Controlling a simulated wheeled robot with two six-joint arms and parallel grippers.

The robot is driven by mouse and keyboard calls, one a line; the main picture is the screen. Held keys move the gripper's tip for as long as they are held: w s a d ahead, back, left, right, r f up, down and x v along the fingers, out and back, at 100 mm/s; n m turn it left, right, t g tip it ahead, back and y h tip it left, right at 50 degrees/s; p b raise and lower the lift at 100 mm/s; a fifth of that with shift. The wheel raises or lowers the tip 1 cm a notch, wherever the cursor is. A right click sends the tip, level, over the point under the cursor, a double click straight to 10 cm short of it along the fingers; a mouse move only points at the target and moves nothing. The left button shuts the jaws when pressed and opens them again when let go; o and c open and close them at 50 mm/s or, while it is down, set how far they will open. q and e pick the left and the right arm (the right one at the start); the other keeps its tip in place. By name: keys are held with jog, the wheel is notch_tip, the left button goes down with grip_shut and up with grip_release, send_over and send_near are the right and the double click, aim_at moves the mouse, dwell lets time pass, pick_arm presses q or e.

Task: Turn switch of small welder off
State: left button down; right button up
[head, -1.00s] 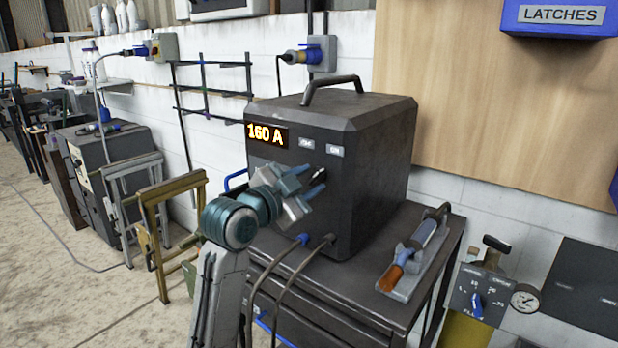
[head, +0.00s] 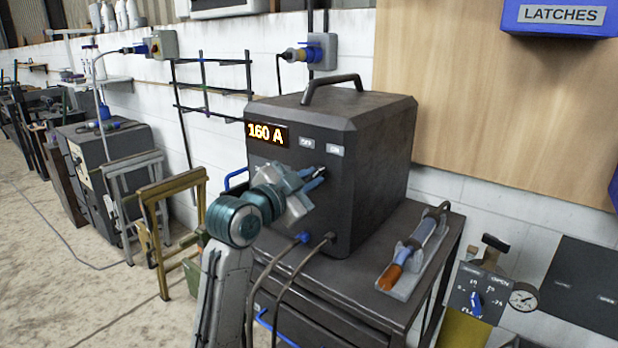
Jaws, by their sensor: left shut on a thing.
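The small welder (head: 382,160) is a dark box with a top handle and a lit display (head: 266,134) reading 160 A. Two small labels sit on its front, the left one (head: 307,143) apparently OFF and the right one (head: 336,150) ON. My left gripper (head: 317,177) is at the front panel just below these labels, its fingers closed on a small dark switch (head: 321,173). The gripper hides most of the switch, so I cannot tell its exact setting. My right gripper is not in view.
The welder stands on a dark cart (head: 420,285) with a torch (head: 415,247) in a holder at its right. Two cables hang from the welder's lower front.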

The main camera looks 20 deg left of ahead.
pick_arm(q)
jog(key=n+p, duration=0.3)
jog(key=p, duration=0.1)
jog(key=shift+r, duration=0.1)
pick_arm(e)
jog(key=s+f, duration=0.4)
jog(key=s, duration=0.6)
pick_arm(q)
jog(key=shift+n, duration=0.5)
jog(key=n+p, duration=0.7)
jog(key=p, duration=0.2)
jog(key=shift+r+n, duration=0.1)
jog(key=shift+n, duration=0.2)
jog(key=shift+f+n+p, duration=0.2)
jog(key=shift+n+p, duration=1.5)
jog(key=shift+n, duration=0.2)
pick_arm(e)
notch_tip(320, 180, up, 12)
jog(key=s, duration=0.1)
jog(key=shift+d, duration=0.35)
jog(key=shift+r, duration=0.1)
pick_arm(q)
jog(key=c, duration=1.5)
grip_release()
jog(key=shift+o, duration=0.2)
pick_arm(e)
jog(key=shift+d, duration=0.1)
pick_arm(q)
jog(key=shift+a, duration=0.1)
